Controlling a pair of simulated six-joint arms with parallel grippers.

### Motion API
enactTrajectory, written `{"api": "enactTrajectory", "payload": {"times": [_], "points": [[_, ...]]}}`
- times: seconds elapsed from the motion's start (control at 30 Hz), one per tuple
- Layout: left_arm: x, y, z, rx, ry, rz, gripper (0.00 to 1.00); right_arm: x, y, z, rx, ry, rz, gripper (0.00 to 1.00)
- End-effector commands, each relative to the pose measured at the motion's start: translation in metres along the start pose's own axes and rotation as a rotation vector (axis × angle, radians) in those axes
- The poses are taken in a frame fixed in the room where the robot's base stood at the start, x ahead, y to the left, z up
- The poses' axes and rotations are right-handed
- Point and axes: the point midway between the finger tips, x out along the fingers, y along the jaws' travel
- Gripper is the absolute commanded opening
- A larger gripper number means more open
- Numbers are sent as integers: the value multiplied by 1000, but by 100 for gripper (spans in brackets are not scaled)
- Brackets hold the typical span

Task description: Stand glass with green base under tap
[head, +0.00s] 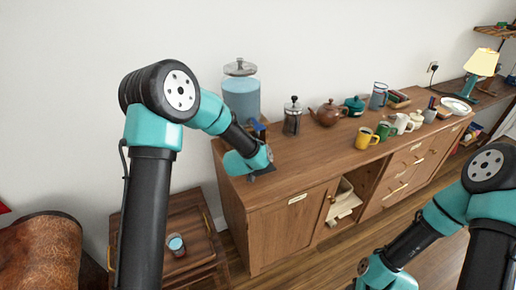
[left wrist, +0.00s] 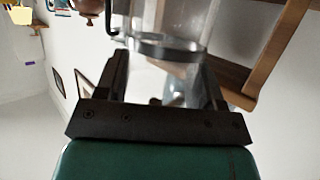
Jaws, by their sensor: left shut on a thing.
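The drinks dispenser (head: 241,98), a clear jar of blue liquid with a metal lid, stands at the left end of the wooden sideboard. Its tap is hidden behind my left arm. My left gripper (head: 262,174) is low in front of the dispenser, at the sideboard's near left corner. In the left wrist view, my left gripper's fingers (left wrist: 163,62) are shut on a clear glass (left wrist: 166,48) with a greyish band. I cannot make out a green base on it. My right arm is at the lower right of the head view, with its fingers out of frame.
A French press (head: 292,116), brown teapot (head: 327,113), yellow mug (head: 366,138) and several other cups stand along the sideboard (head: 300,160). The sideboard's front left top is mostly clear.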

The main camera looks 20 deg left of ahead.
Motion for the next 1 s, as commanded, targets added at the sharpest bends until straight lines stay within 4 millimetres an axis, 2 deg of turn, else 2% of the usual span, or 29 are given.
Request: {"api": "enactTrajectory", "payload": {"times": [0.13, 0.23, 0.67, 0.7, 0.93, 1.0], "points": [[20, 0, -6, 1, 0, 0, 12, 0, 0, 0, 0, 0, 0, 43], [22, 0, 6, 0, -1, 0, 12, 0, 0, 0, 0, 0, 0, 43], [24, 0, 10, 1, 0, 0, 12, 0, 0, 0, 0, 0, 0, 43], [24, 0, 10, 1, 0, 0, 65, 0, 0, 0, 0, 0, 0, 43], [24, 0, 10, 1, 0, 0, 87, 0, 0, 0, 0, 0, 0, 43], [24, 0, 10, 1, 0, 0, 88, 0, 0, 0, 0, 0, 0, 43]]}}
